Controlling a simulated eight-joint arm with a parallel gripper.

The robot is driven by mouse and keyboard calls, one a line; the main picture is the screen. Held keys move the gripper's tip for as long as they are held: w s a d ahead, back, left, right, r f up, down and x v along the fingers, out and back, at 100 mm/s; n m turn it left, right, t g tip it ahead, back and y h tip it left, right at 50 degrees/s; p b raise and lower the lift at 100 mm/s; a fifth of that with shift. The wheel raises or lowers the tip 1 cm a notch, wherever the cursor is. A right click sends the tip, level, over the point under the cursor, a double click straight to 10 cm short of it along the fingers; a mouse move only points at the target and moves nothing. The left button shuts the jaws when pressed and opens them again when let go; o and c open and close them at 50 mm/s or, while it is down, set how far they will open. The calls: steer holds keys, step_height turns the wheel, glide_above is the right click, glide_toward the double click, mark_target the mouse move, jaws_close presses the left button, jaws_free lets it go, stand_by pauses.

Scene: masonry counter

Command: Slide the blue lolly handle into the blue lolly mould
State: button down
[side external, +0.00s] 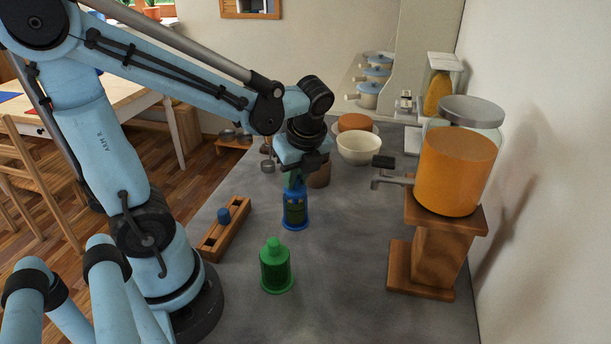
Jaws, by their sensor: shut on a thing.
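The blue lolly mould (295,219) stands upright on the grey counter, with a blue rim at its foot and a dark, greenish middle. My gripper (294,181) points down directly above it and is shut on a blue piece, the blue lolly handle (294,191). The handle is at the top of the mould and in line with it; the fingers partly hide it. I cannot tell how deep it sits in the mould. A green mould (276,272) with a green knobbed top stands nearer the camera.
A juice dispenser (457,170) on a wooden stand (432,250) is at the right, its tap reaching left. A cream bowl (359,147) and a brown pot (318,176) stand behind my gripper. The front right of the counter is clear.

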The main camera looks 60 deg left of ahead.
steer(key=shift+f, duration=0.75)
steer(key=c, duration=1)
jaws_free()
steer(key=v, duration=1.2)
steer(key=shift+d, duration=0.1)
steer(key=d+f+n+t+h, duration=0.1)
steer(key=f+n+t, duration=0.1)
steer(key=n, duration=0.4)
steer(key=d+f+n+t+h, duration=0.1)
steer(key=d+f+n+t, duration=0.1)
steer(key=n, duration=0.4)
steer(key=w+d+f+n+t+h, duration=0.1)
steer(key=n+t, duration=0.2)
steer(key=n, duration=0.3)
steer(key=shift+d+f+h, duration=0.35)
steer(key=shift+f+h, duration=0.05)
